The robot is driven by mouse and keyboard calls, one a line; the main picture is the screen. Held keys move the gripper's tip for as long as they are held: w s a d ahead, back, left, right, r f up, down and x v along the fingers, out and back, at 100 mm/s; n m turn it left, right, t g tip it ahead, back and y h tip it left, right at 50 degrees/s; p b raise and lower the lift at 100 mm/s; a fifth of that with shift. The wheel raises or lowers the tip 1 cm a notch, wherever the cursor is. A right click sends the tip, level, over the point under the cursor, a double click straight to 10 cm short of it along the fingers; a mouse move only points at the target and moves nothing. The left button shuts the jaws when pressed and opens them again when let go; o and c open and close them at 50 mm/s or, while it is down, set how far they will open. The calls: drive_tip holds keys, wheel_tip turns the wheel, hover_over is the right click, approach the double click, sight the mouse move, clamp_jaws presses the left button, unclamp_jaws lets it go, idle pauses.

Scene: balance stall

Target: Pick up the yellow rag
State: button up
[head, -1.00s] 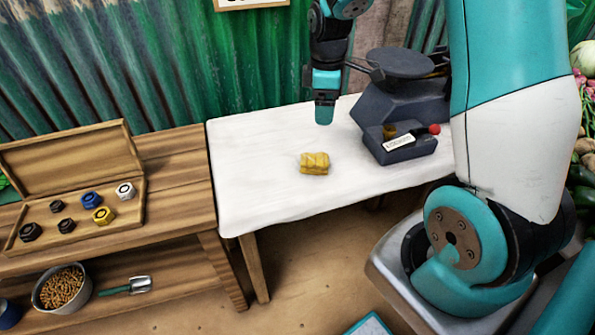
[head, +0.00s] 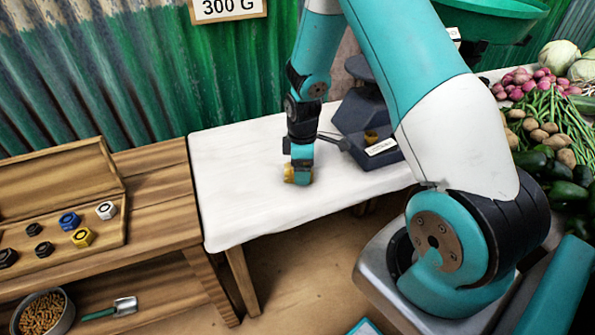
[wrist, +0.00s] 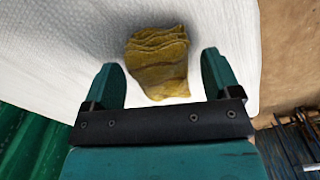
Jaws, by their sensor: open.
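The yellow rag (wrist: 158,62) is a small folded bundle on the white-covered table (head: 235,170). In the wrist view it lies between and a little beyond the tips of my gripper (wrist: 162,72), whose two teal fingers are apart on either side of it. There is a visible gap on each side. In the head view my gripper (head: 301,180) points down at the rag (head: 288,173) and hides most of it. I cannot tell the exact height of the fingertips above the cloth.
A dark balance scale (head: 360,112) stands right beside my arm on the table. At left, a wooden bench holds an open box (head: 110,230) of several coloured weights. A bowl of pellets (head: 42,312) and a scoop (head: 112,309) are below. Vegetables (head: 550,130) lie at right. The left tabletop is clear.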

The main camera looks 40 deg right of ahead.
drive_tip(key=shift+f, duration=0.6)
drive_tip(key=c, duration=1.1)
drive_tip(key=shift+r, duration=0.15)
wheel_tip(320, 180, up, 20)
drive_tip(key=shift+f+p, duration=0.1)
drive_tip(key=shift+p, duration=0.45)
